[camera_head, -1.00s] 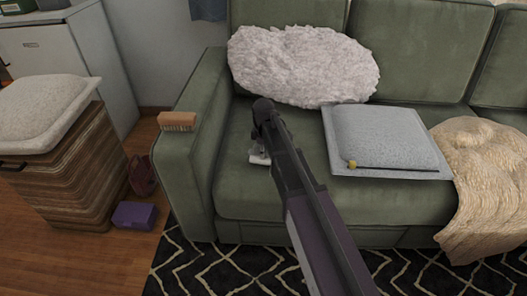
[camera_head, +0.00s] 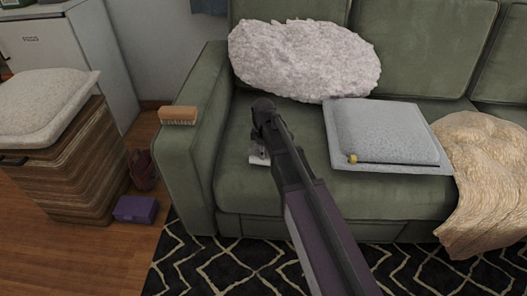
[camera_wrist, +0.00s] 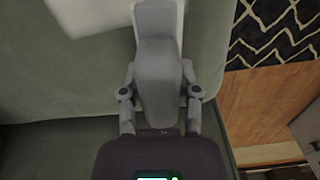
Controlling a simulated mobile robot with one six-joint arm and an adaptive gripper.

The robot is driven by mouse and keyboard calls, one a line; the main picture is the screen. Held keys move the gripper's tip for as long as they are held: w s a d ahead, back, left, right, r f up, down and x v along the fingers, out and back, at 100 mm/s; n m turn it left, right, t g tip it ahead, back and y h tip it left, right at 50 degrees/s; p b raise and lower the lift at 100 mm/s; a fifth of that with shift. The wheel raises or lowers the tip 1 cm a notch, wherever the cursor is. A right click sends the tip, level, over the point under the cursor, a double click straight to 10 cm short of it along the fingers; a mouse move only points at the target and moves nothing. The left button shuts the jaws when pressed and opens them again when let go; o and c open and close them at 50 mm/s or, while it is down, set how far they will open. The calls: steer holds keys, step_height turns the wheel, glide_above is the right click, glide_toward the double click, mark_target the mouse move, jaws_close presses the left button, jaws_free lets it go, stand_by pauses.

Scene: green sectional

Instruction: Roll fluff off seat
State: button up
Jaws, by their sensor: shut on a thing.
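The green seat cushion (camera_head: 285,198) of the sofa lies under my arm. My gripper (camera_head: 262,140) is low over its left part, near the armrest, and mostly hidden behind my dark arm. A small white piece of the lint roller (camera_head: 258,158) shows just below it, close to the seat; I cannot tell if it touches. In the wrist view my gripper (camera_wrist: 158,75) is shut on a grey handle-like part, with a blurred white area beyond it at the top. No fluff can be made out on the seat.
A white fluffy pillow (camera_head: 305,62) leans on the backrest. A grey cushion (camera_head: 385,132) with a thin yellow-ended stick lies right of my arm, beside a beige blanket (camera_head: 485,170). A wooden brush (camera_head: 178,115) rests on the left armrest (camera_head: 190,160). A purple box (camera_head: 136,209) is on the floor.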

steer(key=shift+s, duration=0.1)
steer(key=shift+s+f, duration=0.1)
steer(key=shift+s, duration=1.6)
steer(key=shift+s+d, duration=0.1)
steer(key=shift+d, duration=0.7)
steer(key=shift+w, duration=0.2)
steer(key=shift+w+d, duration=0.1)
steer(key=shift+w, duration=1.6)
